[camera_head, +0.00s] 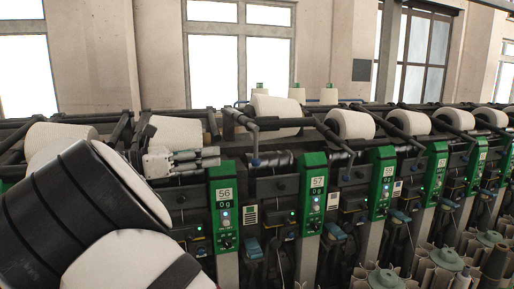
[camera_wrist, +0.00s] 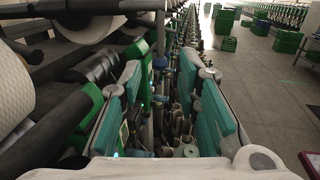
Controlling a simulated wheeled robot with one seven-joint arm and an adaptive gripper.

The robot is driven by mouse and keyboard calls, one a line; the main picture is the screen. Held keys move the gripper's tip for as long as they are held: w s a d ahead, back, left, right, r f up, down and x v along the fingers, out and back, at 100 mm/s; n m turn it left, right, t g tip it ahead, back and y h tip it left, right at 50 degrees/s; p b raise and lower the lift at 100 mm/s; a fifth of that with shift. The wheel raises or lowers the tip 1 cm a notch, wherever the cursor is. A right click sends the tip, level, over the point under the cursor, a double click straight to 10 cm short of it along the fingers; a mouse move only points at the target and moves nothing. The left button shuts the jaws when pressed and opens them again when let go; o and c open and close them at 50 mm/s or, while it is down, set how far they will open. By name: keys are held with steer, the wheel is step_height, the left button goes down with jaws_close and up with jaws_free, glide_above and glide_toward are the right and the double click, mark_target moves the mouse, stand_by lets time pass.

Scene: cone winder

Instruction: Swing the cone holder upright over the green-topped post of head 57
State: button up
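Head 57's green panel (camera_head: 313,195) tops a grey post right of centre in the head view. A dark cone holder arm (camera_head: 241,121) with a bent, down-pointing handle stands to its left. A white cone (camera_head: 275,107) sits behind that arm. Another holder arm (camera_head: 334,136) is to the panel's right; I cannot tell for certain which belongs to head 57. My gripper (camera_head: 212,157) is in front of the machine, above and left of the head 56 panel (camera_head: 224,205), clear of both arms. In the wrist view its teal-padded fingers (camera_wrist: 160,82) are wide apart, with nothing held between them.
My arm fills the lower left of the head view. More white cones (camera_head: 350,123) and green panels (camera_head: 382,183) run off to the right. Spindles (camera_head: 385,278) crowd the lower right. In the wrist view, green crates (camera_wrist: 285,40) stand on the open aisle floor (camera_wrist: 252,90).

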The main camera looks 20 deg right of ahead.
mark_target(256, 157)
steer(key=d+p, duration=0.1)
steer(key=d, duration=0.3)
steer(key=w+d+p, duration=0.1)
steer(key=d, duration=0.4)
steer(key=w+d+p, duration=0.1)
steer(key=d, duration=0.3)
steer(key=shift+w+d, duration=0.15)
steer(key=shift+w, duration=0.1)
jaws_close()
